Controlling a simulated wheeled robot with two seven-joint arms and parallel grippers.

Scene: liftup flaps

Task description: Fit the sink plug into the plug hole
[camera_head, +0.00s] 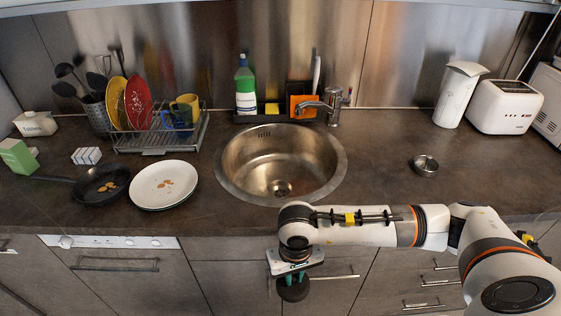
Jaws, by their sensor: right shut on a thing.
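The round steel sink (240,178) is set into the counter, and its plug hole (282,188) shows at the bottom, uncovered. My right gripper (291,273) is in front of the counter's front edge, below and nearer than the sink. It is shut on a dark round thing, which looks like the sink plug (293,290). The plug hangs in front of the cabinet doors, apart from the sink. The gripper partly hides its upper side. My left gripper is not in view.
A chrome tap (331,106) stands at the sink's back right. A small round metal dish (425,165) lies on the counter to the right. A white plate (163,183), a pan (100,184) and a dish rack (160,140) are left of the sink.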

